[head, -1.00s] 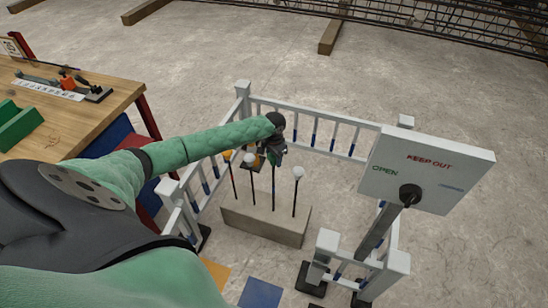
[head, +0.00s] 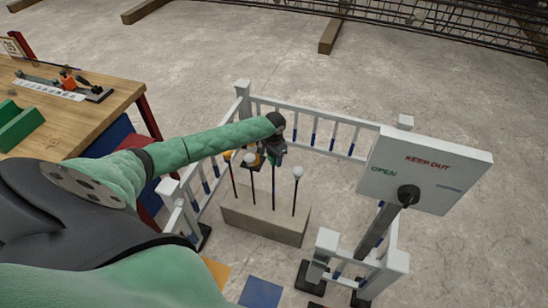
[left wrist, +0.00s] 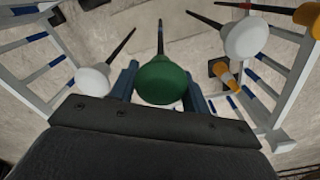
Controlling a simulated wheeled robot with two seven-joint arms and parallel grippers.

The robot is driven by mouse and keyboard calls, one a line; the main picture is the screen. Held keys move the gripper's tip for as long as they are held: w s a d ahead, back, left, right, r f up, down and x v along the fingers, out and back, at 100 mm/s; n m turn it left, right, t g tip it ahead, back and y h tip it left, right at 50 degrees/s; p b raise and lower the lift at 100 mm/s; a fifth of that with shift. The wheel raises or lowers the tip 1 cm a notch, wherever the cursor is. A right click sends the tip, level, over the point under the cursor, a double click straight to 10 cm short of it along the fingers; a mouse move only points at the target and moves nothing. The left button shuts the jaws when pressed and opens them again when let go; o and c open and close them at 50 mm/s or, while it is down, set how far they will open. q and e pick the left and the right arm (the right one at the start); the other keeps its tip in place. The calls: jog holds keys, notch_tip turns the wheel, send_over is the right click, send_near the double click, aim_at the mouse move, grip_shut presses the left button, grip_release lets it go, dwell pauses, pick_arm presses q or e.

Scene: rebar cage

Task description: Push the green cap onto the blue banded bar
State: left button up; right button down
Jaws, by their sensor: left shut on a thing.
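My left gripper (head: 274,154) is above the concrete block, shut on the green cap (left wrist: 163,80). In the left wrist view its two blue fingers stand on either side of the cap. In the head view only a little of the green cap (head: 275,160) shows below the gripper. A dark upright bar (head: 273,188) stands directly under the cap and shows beyond it in the left wrist view (left wrist: 160,38). My right gripper is not in view.
White caps (head: 298,172) top neighbouring bars in the concrete block (head: 262,224), with an orange cap (head: 228,155) at the left. White railings (head: 320,138) surround the block. A sign board (head: 430,172) stands at right, a workbench (head: 100,115) at left.

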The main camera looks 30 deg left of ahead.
aim_at(274, 165)
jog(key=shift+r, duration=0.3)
